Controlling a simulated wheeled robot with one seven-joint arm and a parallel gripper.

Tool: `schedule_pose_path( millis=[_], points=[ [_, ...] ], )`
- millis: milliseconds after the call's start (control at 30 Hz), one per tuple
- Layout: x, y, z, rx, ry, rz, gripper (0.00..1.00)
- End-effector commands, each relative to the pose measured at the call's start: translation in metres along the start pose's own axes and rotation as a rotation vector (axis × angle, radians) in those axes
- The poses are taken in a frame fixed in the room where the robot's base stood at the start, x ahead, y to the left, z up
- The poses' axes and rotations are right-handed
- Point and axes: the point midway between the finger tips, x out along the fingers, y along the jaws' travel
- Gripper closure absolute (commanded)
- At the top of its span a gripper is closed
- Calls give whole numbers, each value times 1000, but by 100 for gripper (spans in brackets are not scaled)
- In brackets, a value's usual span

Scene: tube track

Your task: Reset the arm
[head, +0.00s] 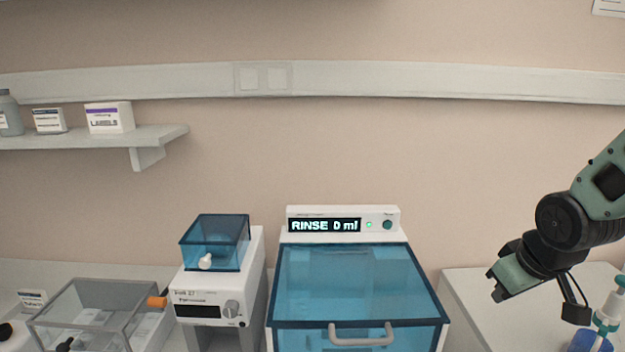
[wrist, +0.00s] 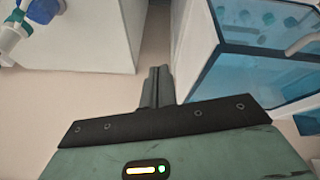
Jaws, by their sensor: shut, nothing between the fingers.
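My gripper (head: 492,284) is at the right in the head view, raised in front of the right-hand counter and to the right of the blue-lidded machine. In the wrist view my gripper (wrist: 158,72) shows its two fingers pressed together with nothing between them. My arm comes in from the right edge of the head view. The gripper appears apart from everything around it.
The machine (head: 355,280) with a blue transparent lid and handle reads "RINSE 0 ml". A smaller white device (head: 212,290) and a clear box (head: 95,310) stand to its left. A blue-based bottle (head: 606,318) stands at the far right. A wall shelf (head: 95,136) is upper left.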

Motion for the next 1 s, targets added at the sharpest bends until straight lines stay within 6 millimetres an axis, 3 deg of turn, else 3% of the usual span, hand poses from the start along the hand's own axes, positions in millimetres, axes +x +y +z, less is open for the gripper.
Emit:
schedule_pose_path(
  millis=[200, 267, 467, 600, 700, 833, 1000],
  points=[
    [-37, -30, 70, 305, -202, -60, 100],
    [-22, -58, 70, 219, -208, -90, 100],
    [-12, -138, 90, 0, -254, -174, 100],
    [-9, -194, 119, -174, -295, -227, 100],
    [-11, -224, 141, -283, -321, -253, 100],
    [-16, -243, 158, -362, -341, -268, 100],
    [-20, -247, 161, -380, -347, -271, 100]
  ],
)
